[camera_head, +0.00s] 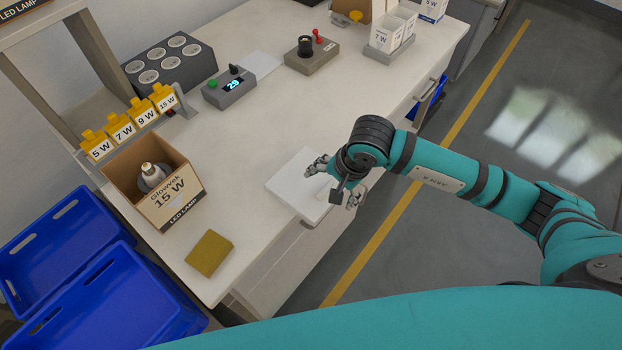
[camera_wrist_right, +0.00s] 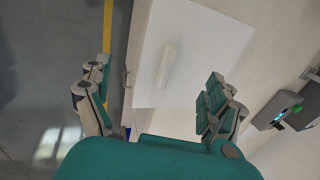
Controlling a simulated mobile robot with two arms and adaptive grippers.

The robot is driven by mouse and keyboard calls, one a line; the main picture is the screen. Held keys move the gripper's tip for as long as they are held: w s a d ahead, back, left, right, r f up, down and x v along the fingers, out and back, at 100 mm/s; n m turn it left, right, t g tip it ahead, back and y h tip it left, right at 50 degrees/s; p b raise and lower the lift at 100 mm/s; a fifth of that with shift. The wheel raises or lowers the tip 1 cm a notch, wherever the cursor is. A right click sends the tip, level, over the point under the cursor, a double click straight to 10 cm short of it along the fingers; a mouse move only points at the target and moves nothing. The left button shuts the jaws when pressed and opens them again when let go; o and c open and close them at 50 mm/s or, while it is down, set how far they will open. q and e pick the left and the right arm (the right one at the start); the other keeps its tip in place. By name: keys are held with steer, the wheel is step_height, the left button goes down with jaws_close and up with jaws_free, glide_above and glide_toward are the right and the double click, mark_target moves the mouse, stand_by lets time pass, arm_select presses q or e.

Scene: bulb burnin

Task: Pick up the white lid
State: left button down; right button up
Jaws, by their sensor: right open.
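The white lid (camera_head: 290,184) is a flat square plate lying at the front edge of the worktop in the head view. In the right wrist view the lid (camera_wrist_right: 205,50) fills the upper middle and carries a raised bar handle (camera_wrist_right: 166,66). My right gripper (camera_head: 336,182) is over the lid's right side, its fingers apart. In the right wrist view the gripper (camera_wrist_right: 155,80) is open and empty, with one finger on each side of the handle. I cannot tell how high the fingers are above the lid. My left gripper is not in view.
An open carton (camera_head: 170,203) marked 15 W holds a bulb, left of the lid. A mustard pad (camera_head: 209,253) lies near the front edge. A grey socket block (camera_head: 170,64), a meter (camera_head: 229,88) and a switch box (camera_head: 312,60) stand behind. Blue crates (camera_head: 110,300) stand at left.

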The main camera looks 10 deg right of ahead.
mark_target(327, 195)
steer(key=shift+p+x, duration=0.4)
steer(key=shift+x, duration=1.55)
steer(key=c, duration=1.1)
steer(key=shift+s, duration=0.2)
steer(key=shift+c, duration=1.4)
steer(key=shift+f, duration=0.1)
